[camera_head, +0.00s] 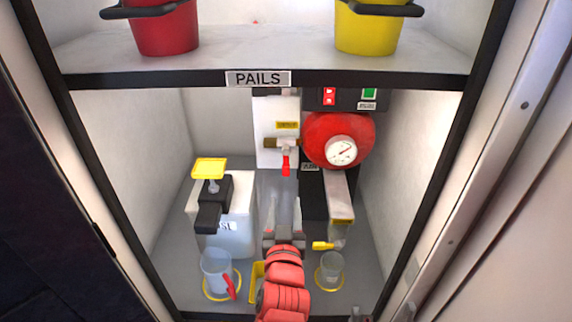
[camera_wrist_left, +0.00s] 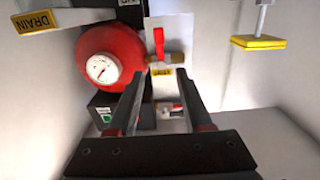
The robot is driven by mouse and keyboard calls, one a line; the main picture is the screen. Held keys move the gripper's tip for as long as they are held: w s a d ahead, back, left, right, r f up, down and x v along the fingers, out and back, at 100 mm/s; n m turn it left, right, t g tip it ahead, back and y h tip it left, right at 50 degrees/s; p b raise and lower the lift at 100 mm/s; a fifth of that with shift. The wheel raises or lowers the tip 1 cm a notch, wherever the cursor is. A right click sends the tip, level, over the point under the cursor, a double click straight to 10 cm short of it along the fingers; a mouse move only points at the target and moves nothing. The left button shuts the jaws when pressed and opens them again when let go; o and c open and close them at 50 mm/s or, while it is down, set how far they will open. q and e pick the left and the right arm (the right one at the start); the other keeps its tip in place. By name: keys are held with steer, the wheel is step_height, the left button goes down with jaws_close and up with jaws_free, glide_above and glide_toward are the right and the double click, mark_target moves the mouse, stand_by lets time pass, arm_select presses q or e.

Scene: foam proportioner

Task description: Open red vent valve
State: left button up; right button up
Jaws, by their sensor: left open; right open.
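A brass valve with a red lever (camera_head: 286,163) sits on the white panel (camera_head: 266,150), left of the red tank (camera_head: 322,128). The lever hangs down in the head view. The left wrist view, turned over, shows the same lever (camera_wrist_left: 158,43) beside the tank (camera_wrist_left: 112,50). A second small red-handled fitting (camera_wrist_left: 175,106) shows beyond my fingers there. The yellow label by the valve is unreadable. My left gripper (camera_head: 284,222) is open and empty, below and in front of the lever, apart from it. Grey tips at the bottom edge look like my right gripper (camera_head: 382,313), mostly cut off.
A white container with a yellow-topped pump (camera_head: 209,168) stands left of my arm. Clear jugs stand at left (camera_head: 215,265) and right (camera_head: 331,270). A yellow-tipped drain spout (camera_head: 340,205) juts out at right. The PAILS shelf (camera_head: 150,80) is overhead.

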mark_target(286, 164)
arm_select(q)
steer(key=w+p, duration=0.2)
steer(key=w, duration=1.4)
steer(key=shift+w, duration=0.1)
jaws_close()
stand_by(0.8)
